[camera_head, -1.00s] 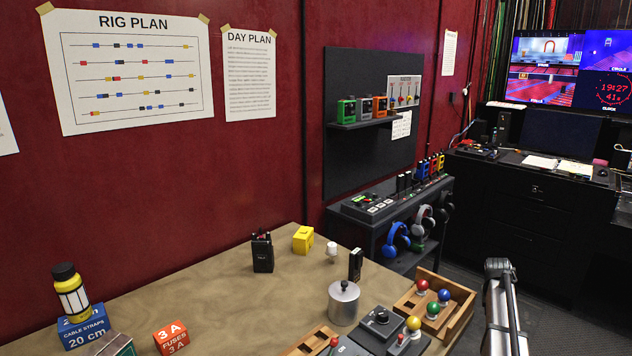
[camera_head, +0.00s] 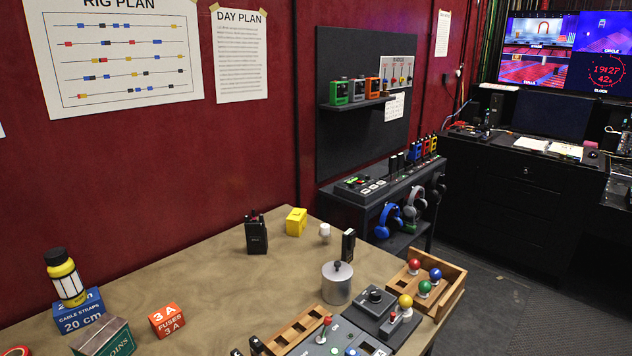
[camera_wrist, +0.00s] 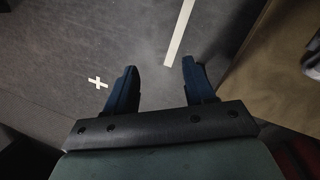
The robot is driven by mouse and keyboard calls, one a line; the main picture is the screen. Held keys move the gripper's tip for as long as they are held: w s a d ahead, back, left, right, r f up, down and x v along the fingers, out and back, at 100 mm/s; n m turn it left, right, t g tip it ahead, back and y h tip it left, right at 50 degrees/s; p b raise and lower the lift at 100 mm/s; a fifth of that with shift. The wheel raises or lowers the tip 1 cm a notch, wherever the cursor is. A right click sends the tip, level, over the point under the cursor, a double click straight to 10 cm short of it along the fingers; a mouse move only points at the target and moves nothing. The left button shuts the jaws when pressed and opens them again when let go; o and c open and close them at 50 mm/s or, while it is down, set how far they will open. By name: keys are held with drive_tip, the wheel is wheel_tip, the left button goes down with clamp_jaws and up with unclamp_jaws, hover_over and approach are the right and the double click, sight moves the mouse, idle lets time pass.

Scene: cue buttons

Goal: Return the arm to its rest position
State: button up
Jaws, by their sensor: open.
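My gripper (camera_wrist: 160,75) shows only in the wrist view. Its two dark blue fingers are apart, with nothing between them. Below them lies grey floor (camera_wrist: 60,50) with a white strip (camera_wrist: 181,32) and a small white cross (camera_wrist: 97,83). No part of my arm shows in the head view now. The wooden table (camera_head: 180,268) fills the lower left of the head view. A control panel (camera_head: 374,309) with coloured ball-topped levers stands at its front edge.
A wooden tray (camera_head: 455,277) with ball-topped levers sits at the table's right end. A metal canister (camera_head: 337,284), a black radio (camera_head: 256,236) and a yellow box (camera_head: 296,222) stand on the table. A brown surface (camera_wrist: 265,85) lies right of my gripper. Floor (camera_head: 520,310) right of the table is clear.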

drive_tip(key=s+a+f+n+g, duration=0.1)
drive_tip(key=s+a+f+g, duration=0.1)
drive_tip(key=s+a, duration=0.7)
drive_tip(key=s+a+f+n+g+y, duration=0.1)
drive_tip(key=s+a+f+n+g, duration=0.1)
drive_tip(key=s+a, duration=0.8)
drive_tip(key=s+f, duration=0.1)
drive_tip(key=s, duration=0.6)
drive_tip(key=shift+s+a+n, duration=0.2)
drive_tip(key=shift+a+n, duration=0.1)
drive_tip(key=shift+f, duration=0.1)
